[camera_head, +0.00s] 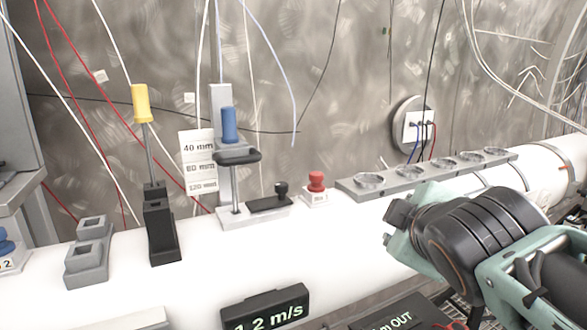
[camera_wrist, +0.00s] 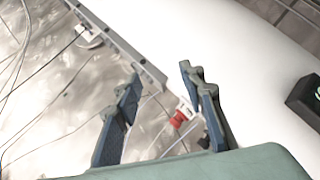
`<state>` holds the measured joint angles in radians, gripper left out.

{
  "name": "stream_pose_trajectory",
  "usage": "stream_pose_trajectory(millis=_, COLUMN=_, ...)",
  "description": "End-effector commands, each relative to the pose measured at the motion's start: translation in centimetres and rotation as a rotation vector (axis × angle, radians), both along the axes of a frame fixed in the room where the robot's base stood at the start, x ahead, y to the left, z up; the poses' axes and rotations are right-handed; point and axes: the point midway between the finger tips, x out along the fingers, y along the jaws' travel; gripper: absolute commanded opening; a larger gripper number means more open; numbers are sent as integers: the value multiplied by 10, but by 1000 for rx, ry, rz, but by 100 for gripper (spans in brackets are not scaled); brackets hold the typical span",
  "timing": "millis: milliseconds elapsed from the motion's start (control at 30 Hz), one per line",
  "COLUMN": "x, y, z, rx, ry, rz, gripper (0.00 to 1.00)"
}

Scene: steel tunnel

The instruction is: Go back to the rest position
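My gripper (camera_wrist: 160,78) shows in the wrist view with its two dark fingers spread apart and nothing between them. In the head view my gripper (camera_head: 394,235) is at the right, over the white pipe and in front of the grey rail with round recesses. Its fingers are partly hidden there by the wrist. It appears to touch nothing. The rest position itself has no visible mark in either view.
The white pipe (camera_head: 330,265) bears a yellow-handled tool (camera_head: 140,104) in a black holder, a stand with a blue knob (camera_head: 229,125), a red button (camera_head: 316,181) and the grey rail (camera_head: 400,182). A speed display (camera_head: 265,309) is in front. Cables hang behind.

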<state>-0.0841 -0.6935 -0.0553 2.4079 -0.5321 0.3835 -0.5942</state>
Motion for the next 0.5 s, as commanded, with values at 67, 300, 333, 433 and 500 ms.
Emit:
stream_pose_trajectory(millis=67, x=-27, y=-3, z=-41, rx=230, ry=109, rz=-161, gripper=37)
stream_pose_trajectory(millis=300, x=-135, y=44, z=-144, rx=885, ry=481, rz=-704, gripper=37)
stream_pose_trajectory(millis=333, x=-131, y=43, z=-119, rx=876, ry=470, rz=-691, gripper=37)
stream_pose_trajectory(millis=433, x=-129, y=42, z=-89, rx=866, ry=465, rz=-683, gripper=37)
stream_pose_trajectory(millis=500, x=-129, y=42, z=-71, rx=866, ry=464, rz=-681, gripper=37)
